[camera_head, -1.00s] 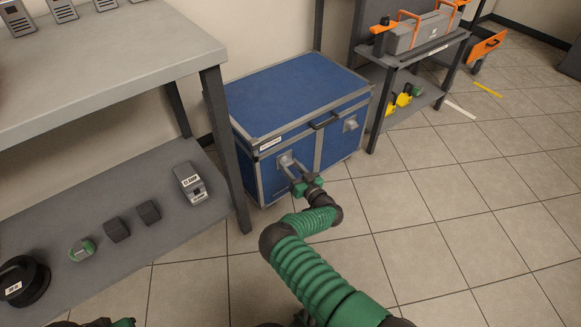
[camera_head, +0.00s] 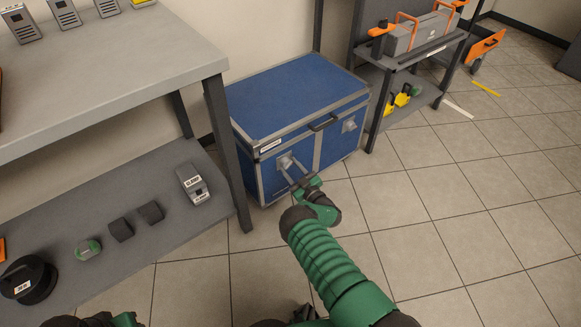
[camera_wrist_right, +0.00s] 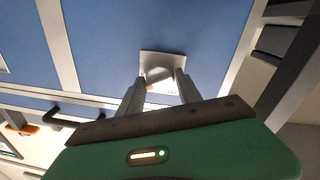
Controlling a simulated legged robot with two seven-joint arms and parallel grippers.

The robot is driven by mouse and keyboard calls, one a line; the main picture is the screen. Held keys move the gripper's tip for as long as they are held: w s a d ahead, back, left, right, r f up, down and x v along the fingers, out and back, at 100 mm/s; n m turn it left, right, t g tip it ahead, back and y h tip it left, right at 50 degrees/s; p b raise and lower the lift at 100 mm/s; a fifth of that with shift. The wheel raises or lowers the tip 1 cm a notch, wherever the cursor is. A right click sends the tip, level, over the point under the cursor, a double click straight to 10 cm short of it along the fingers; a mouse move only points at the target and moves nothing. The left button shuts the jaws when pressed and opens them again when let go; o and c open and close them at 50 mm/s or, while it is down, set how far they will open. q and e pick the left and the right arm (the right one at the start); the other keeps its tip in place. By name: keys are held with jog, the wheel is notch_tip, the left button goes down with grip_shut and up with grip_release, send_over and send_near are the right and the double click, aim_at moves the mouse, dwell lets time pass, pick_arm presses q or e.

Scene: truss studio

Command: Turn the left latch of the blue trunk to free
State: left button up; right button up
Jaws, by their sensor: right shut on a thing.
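The blue trunk (camera_head: 287,100) stands on the floor with its lid down, its edges trimmed in grey metal. Its left latch (camera_head: 285,161) is a grey fitting on the front face, partly covered by my fingers. My right gripper (camera_head: 292,170) reaches it from the front, its two fingers shut on the latch's knob. In the right wrist view the latch (camera_wrist_right: 161,68) has a pale square plate, with the gripper (camera_wrist_right: 160,85) fingers on both sides of the knob. The knob's exact angle is hard to read.
The trunk's right latch (camera_head: 349,126) and dark handle (camera_head: 324,123) are on the same front. A grey workbench (camera_head: 120,75) with a lower shelf stands close at left. A dark shelf unit (camera_head: 420,85) stands at right. The tiled floor (camera_head: 440,210) in front is clear.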

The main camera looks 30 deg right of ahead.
jog(key=n, duration=0.4)
jog(key=n+b, duration=0.1)
jog(key=n, duration=0.3)
jog(key=n+y, duration=0.1)
jog(key=n, duration=0.3)
jog(key=shift+a+f+b, duration=0.15)
jog(key=shift+f+b, duration=0.15)
jog(key=shift+n, duration=0.4)
jog(key=o, duration=1.3)
jog(key=shift+r, duration=0.1)
